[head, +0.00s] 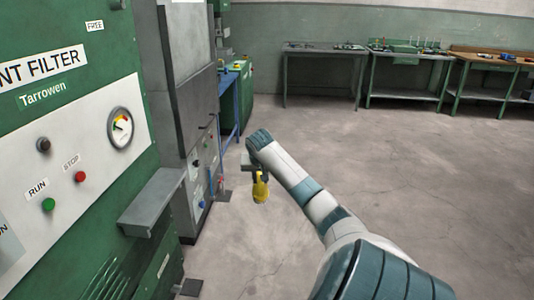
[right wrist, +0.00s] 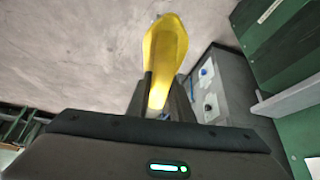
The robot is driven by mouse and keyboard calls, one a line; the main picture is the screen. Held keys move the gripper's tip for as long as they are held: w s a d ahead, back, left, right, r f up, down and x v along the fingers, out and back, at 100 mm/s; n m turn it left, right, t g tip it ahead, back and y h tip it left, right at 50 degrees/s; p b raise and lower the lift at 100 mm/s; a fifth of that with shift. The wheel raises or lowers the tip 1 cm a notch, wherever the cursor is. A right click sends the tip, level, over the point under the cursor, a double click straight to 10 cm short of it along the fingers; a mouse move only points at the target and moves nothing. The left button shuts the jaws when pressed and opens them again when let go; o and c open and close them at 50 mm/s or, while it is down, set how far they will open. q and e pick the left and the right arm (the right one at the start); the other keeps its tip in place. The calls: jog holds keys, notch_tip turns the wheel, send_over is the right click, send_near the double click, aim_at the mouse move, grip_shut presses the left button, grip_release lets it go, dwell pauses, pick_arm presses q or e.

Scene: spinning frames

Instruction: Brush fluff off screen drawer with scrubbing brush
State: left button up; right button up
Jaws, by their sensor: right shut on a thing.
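My right gripper (head: 259,175) is shut on a yellow object, which looks like the scrubbing brush (head: 261,190). It hangs below the gripper in the head view, above the floor and apart from the machines. In the right wrist view the yellow brush (right wrist: 165,55) sticks out from between the dark fingers (right wrist: 163,108). Its bristles cannot be made out. I cannot pick out the screen drawer or any fluff for sure. My left gripper is not in view.
A green filter machine (head: 75,120) with gauge and buttons stands at the left. A grey ledge (head: 152,200) juts from it. A tall grey cabinet (head: 190,90) stands behind. Workbenches (head: 405,58) line the far wall. The concrete floor (head: 420,170) at the right is clear.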

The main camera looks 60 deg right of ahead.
jog(key=w+a+f+m, duration=0.1)
jog(key=a+f+m, duration=0.1)
jog(key=a+f, duration=0.9)
jog(key=w+a+r, duration=0.1)
jog(key=w+a, duration=0.1)
jog(key=a, duration=0.4)
jog(key=w+a+r, duration=0.2)
jog(key=a, duration=0.5)
jog(key=w+a+r+n+t, duration=0.1)
jog(key=w+a+r+n, duration=0.15)
jog(key=a, duration=0.45)
jog(key=w+a+r+n, duration=0.1)
jog(key=w+a+r, duration=0.15)
jog(key=a, duration=0.45)
jog(key=s+a+r+n+y, duration=0.1)
jog(key=s+a+r+n, duration=0.1)
jog(key=a, duration=0.5)
jog(key=s+a+r+n+t+y, duration=0.1)
jog(key=s+a+r+n+y, duration=0.1)
jog(key=a+r+n, duration=0.3)
jog(key=s+a+r+n+t+y, duration=0.1)
jog(key=s+a+r+n+y, duration=0.1)
jog(key=a+r, duration=0.3)
jog(key=a+n, duration=0.1)
jog(key=a, duration=0.3)
jog(key=shift+s+a, duration=0.15)
jog(key=shift+a, duration=0.25)
